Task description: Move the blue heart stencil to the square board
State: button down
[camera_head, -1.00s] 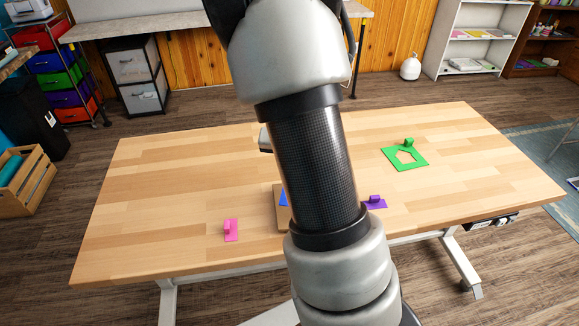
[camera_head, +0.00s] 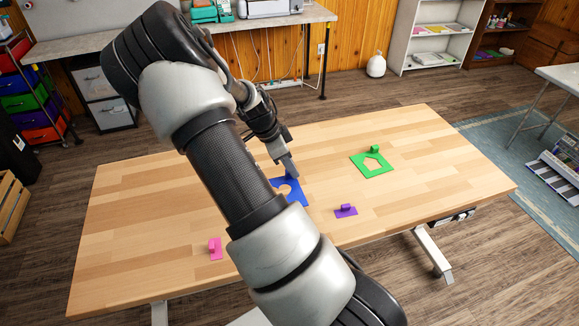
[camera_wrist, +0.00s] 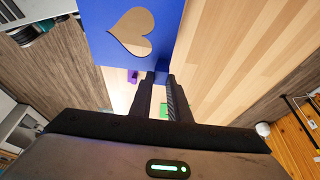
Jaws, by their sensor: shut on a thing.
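The blue heart stencil (camera_head: 296,194) is a flat blue plate with a heart-shaped cutout. It shows right of my arm in the head view, partly covered by the arm. In the wrist view the stencil (camera_wrist: 100,12) is large at the top, and tan shows through its heart. My gripper (camera_head: 289,166) is at the stencil's far edge, shut on it; the fingers (camera_wrist: 157,88) reach its lower edge in the wrist view. Whether the stencil touches the table is hard to tell. The square board is not visible now; my arm may hide it.
The table's left and right ends are clear.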

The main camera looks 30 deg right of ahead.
aim_at(288, 178)
jog(key=shift+f+b, duration=2.5)
jog(key=shift+f, duration=0.95)
jog(key=shift+f+b, duration=0.35)
jog(key=shift+f, duration=0.15)
jog(key=shift+f, duration=0.15)
jog(key=shift+f+b, duration=0.5)
jog(key=shift+f, duration=0.05)
jog(key=shift+f, duration=0.15)
jog(key=shift+f+b, duration=0.5)
jog(key=shift+f, duration=0.2)
